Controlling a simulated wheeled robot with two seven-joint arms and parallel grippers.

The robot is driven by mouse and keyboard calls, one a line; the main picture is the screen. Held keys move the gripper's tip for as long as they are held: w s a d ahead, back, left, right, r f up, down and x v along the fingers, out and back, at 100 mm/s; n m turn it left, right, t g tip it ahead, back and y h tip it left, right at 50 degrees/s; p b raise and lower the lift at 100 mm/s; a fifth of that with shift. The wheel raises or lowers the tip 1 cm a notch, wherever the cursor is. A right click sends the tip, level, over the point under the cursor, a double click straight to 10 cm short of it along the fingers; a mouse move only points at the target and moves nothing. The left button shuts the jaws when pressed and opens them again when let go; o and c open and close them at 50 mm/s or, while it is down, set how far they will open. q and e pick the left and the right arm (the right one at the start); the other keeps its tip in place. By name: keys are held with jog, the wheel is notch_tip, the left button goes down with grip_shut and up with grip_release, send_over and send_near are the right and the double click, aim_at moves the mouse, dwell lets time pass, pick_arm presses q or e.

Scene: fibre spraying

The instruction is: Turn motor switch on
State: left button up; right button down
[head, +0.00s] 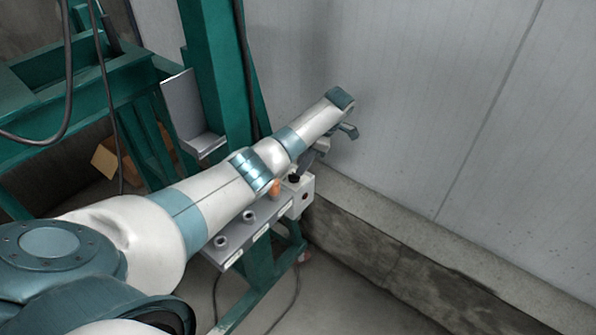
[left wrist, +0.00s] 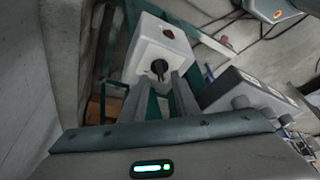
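The motor switch is a black knob (left wrist: 158,68) on the face of a white box (left wrist: 150,50). A reddish-brown round button (left wrist: 168,32) sits on another face of this box. In the head view the white box (head: 301,199) is at the end of a panel on the green frame, with the black knob (head: 294,178) on top. My left gripper (left wrist: 162,84) is open, its two grey fingers pointing at the knob, one to each side. In the head view the left gripper (head: 310,157) is just above the box, partly hidden by my arm. My right gripper is not in view.
A grey panel (head: 235,244) with round fittings runs along the green frame (head: 213,75). A light wall (head: 430,110) with a concrete ledge (head: 400,233) stands close behind and right of the box. Cables hang at the left. The floor at the lower middle looks mostly clear.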

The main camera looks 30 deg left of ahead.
aim_at(294, 177)
pick_arm(q)
jog(key=shift+p+x, duration=0.35)
jog(key=shift+x, duration=1.6)
grip_shut()
